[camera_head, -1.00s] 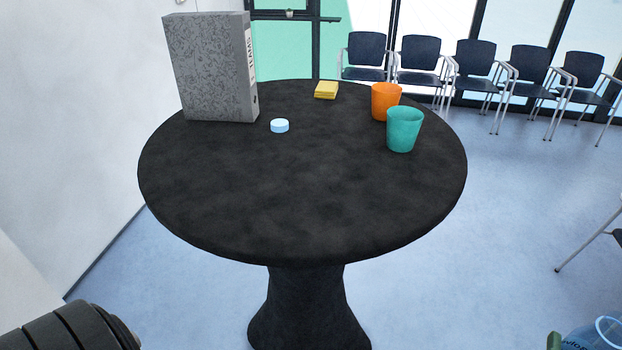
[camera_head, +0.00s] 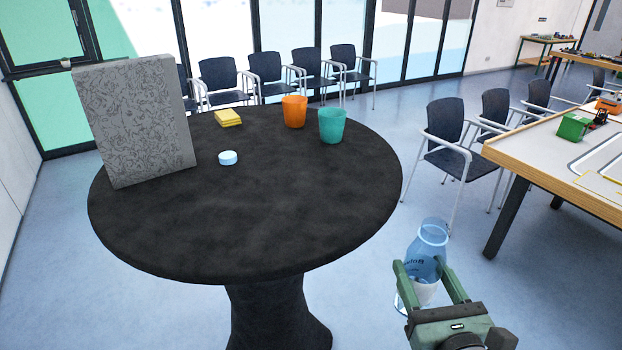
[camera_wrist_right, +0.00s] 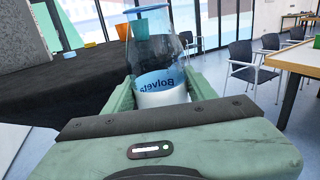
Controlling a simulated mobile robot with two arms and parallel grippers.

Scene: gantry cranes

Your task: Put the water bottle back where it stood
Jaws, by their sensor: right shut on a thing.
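The water bottle (camera_head: 428,254) is clear blue with dark lettering and a whitish lower part. My right gripper (camera_head: 432,284) is shut on it and holds it upright, off the right front side of the round black table (camera_head: 250,230), over the floor. In the right wrist view the bottle (camera_wrist_right: 155,60) stands between the two green fingers, with the black table behind it on the left. A light blue round cap-like piece (camera_head: 228,158) lies on the table. My left gripper is not in view.
A grey patterned binder (camera_head: 140,120) stands at the table's left. A yellow block (camera_head: 228,118), an orange cup (camera_head: 294,111) and a teal cup (camera_head: 332,125) are at the back. The table's front is bare. A wooden-edged table (camera_head: 545,172) and chairs (camera_head: 450,135) are to the right.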

